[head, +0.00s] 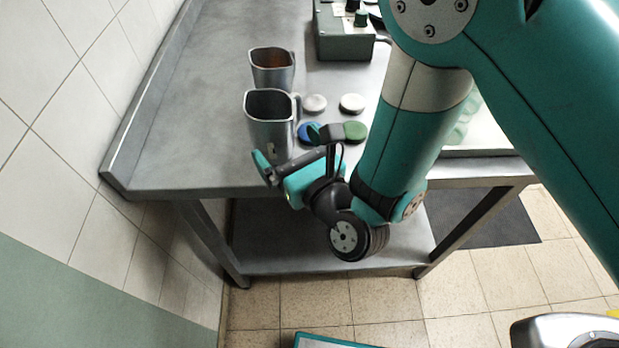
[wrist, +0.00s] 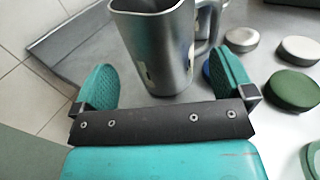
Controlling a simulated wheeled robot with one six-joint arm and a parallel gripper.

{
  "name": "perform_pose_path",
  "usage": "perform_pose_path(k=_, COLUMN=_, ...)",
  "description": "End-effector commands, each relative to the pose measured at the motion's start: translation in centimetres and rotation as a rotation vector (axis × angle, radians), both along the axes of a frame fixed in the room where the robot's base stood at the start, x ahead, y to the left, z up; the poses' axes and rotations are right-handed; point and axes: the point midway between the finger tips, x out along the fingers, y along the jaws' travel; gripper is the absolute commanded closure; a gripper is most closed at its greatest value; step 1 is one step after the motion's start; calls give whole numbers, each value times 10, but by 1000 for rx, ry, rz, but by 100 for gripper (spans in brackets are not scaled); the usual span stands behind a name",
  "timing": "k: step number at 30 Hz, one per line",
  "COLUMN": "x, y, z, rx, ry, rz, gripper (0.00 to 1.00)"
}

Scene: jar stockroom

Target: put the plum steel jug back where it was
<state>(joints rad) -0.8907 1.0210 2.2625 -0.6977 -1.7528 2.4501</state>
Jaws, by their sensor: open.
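Two square steel jugs with handles stand upright on the steel bench. The nearer jug (head: 270,134) is empty-looking and dark inside; the farther jug (head: 271,77) has a brownish inside. I see no clear plum marking, so I cannot tell which one is the plum jug. My gripper (head: 293,150) is open at the near side of the nearer jug. In the wrist view the nearer jug (wrist: 158,50) stands just beyond and between the two spread fingers, apart from both as far as I can see. The farther jug (wrist: 206,22) shows partly behind it.
Two white lids (head: 314,103) (head: 351,103), a blue lid (head: 306,130) and a green lid (head: 355,131) lie right of the jugs. A grey-green box with knobs (head: 343,47) stands farther back. A raised bench edge and tiled wall (head: 50,110) are at left. Bench left of the jugs is clear.

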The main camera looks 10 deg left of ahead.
Motion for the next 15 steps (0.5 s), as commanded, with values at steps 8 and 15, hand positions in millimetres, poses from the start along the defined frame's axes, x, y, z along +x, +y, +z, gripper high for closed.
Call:
perform_pose_path(k=8, x=-39, y=-37, z=-2, rx=0, ry=0, rz=2, gripper=0)
perform_pose_path(k=15, x=-49, y=-48, z=1, rx=3, ry=-1, rz=1, gripper=0)
